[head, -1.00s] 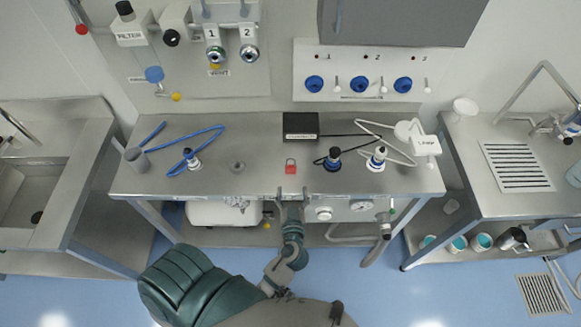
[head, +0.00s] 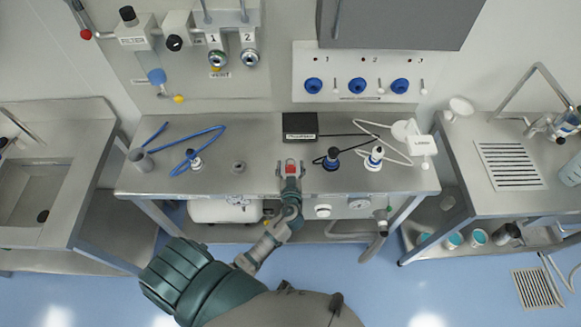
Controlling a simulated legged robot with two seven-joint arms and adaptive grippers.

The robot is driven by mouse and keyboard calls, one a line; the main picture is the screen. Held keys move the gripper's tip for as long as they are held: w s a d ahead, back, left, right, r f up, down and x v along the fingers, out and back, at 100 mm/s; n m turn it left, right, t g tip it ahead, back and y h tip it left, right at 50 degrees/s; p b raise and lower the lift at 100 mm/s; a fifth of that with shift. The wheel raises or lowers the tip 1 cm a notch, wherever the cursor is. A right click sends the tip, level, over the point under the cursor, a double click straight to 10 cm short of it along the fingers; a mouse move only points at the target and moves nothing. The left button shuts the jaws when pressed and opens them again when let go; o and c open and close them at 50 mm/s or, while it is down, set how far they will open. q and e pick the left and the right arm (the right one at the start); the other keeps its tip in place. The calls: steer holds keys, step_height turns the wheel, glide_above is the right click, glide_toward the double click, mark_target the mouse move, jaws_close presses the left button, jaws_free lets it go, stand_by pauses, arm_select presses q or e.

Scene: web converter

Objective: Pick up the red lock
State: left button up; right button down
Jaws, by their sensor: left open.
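The red lock (head: 291,167) lies on the steel table (head: 221,145), near the middle of its front part. My left gripper (head: 290,169) is over the table's front edge and reaches up to the lock. Its fingers are open, one on each side of the lock. Whether they touch it I cannot tell. The lock's lower part and shackle are partly hidden by the gripper. My right gripper is not in view.
A black box (head: 300,126) stands just behind the lock. A small grey knob (head: 239,166) and a blue hose (head: 187,163) are to the left, with bare tabletop between.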

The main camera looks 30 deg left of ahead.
arm_select(q)
steer(key=shift+d, duration=0.1)
steer(key=c, duration=1.3)
steer(key=shift+o, duration=0.2)
steer(key=shift+r, duration=0.1)
